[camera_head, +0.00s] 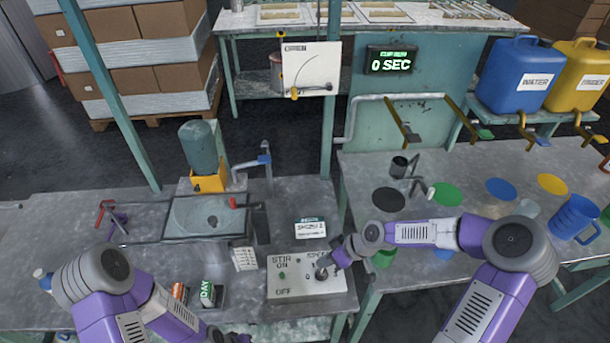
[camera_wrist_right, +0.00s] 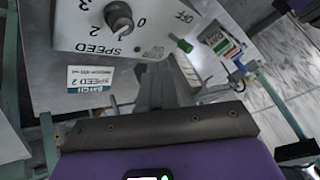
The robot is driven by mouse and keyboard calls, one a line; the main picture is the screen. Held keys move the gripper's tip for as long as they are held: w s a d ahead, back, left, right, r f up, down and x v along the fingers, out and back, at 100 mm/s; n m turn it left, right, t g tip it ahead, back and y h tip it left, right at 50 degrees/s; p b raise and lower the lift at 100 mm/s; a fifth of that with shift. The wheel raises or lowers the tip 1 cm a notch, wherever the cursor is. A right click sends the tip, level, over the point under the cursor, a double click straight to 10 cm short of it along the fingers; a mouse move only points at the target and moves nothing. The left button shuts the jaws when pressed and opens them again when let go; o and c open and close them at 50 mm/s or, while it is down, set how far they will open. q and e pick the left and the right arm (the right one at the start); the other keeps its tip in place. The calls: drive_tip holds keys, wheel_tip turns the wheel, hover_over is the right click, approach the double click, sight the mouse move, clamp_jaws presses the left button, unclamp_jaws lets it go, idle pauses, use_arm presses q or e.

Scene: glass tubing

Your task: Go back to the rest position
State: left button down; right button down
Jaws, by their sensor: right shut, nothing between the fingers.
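My right gripper (camera_head: 338,260) is shut and empty, near the speed knob on the control box (camera_head: 290,290). In the right wrist view its closed fingers (camera_wrist_right: 160,82) point at the box's edge, apart from the black speed knob (camera_wrist_right: 118,18). The knob (camera_head: 322,273) also shows in the head view, beside the fingers. A green stir switch (camera_wrist_right: 181,44) sits on the same box. My left arm comes in at the lower left; its end lies at the bottom edge of the head view, and its finger state cannot be made out.
A "SPEED 2" card (camera_head: 311,229) stands behind the box. A stirring basin (camera_head: 208,217) is behind it to the left. A small "DAY" box (camera_head: 207,293) is near my left arm. A blue jug (camera_head: 573,218) and coloured discs are on the right table. A post (camera_head: 330,90) rises behind.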

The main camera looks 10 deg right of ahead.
drive_tip(key=s+a+f+m, duration=0.1)
drive_tip(key=a+f, duration=0.1)
drive_tip(key=s+a+f+m, duration=0.1)
drive_tip(key=s+a+f, duration=0.1)
drive_tip(key=shift+s+a+g, duration=0.15)
drive_tip(key=shift+a+g, duration=0.05)
drive_tip(key=shift+g, duration=0.2)
drive_tip(key=s+a+f+m+g+h, duration=0.1)
drive_tip(key=s+f+m+h, duration=0.1)
drive_tip(key=s+f+m, duration=0.6)
drive_tip(key=s+f, duration=0.2)
drive_tip(key=s, duration=0.3)
drive_tip(key=shift+s+a+f+h, duration=0.15)
drive_tip(key=shift+a+f+h, duration=0.1)
drive_tip(key=shift+f+h, duration=0.15)
